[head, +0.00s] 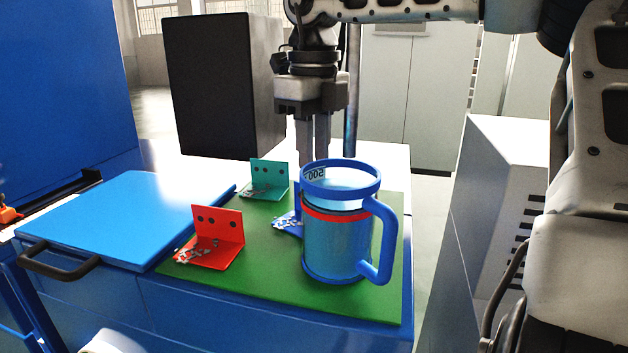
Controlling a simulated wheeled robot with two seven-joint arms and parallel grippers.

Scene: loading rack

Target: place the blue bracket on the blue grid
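The blue bracket (286,225) stands on the green mat (280,285), largely hidden behind a clear mug with blue rims and handle. Its base with small metal pieces shows at the mug's left. My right gripper (313,140) points down behind the mug, its arm coming in from the upper right. Its fingers look close together, but their tips are hidden by the mug, so I cannot tell whether they hold anything. No surface with a clear grid pattern shows; a smooth blue panel (130,215) lies left of the mat. My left gripper is not in view.
The mug (337,245) stands at the mat's right, handle to the right. A red bracket (217,238) and a teal bracket (268,178) stand on the mat. A black box (215,85) stands behind. The blue panel's top is clear; a dark handle (55,265) is at its front.

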